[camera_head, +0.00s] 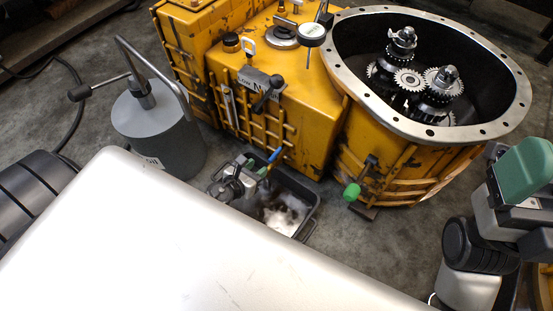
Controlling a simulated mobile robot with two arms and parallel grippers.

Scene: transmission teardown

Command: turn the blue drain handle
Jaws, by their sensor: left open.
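The blue drain handle (274,155) sticks out low on the front of the yellow transmission housing (300,118), above a black drain tray (309,222). My left gripper (252,168) is open, just left of the handle and over the tray's left part. The picture is too small to tell whether its fingers touch the handle or its stem. My right arm (478,245) shows at the right edge; its gripper is not clearly in view.
A grey oil can (160,130) with a long lever stands left of the tray. A green-tipped handle (352,192) juts from the housing to the right. An open bell housing (335,70) with gears is at the upper right. Pale stuff (282,217) lies in the tray.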

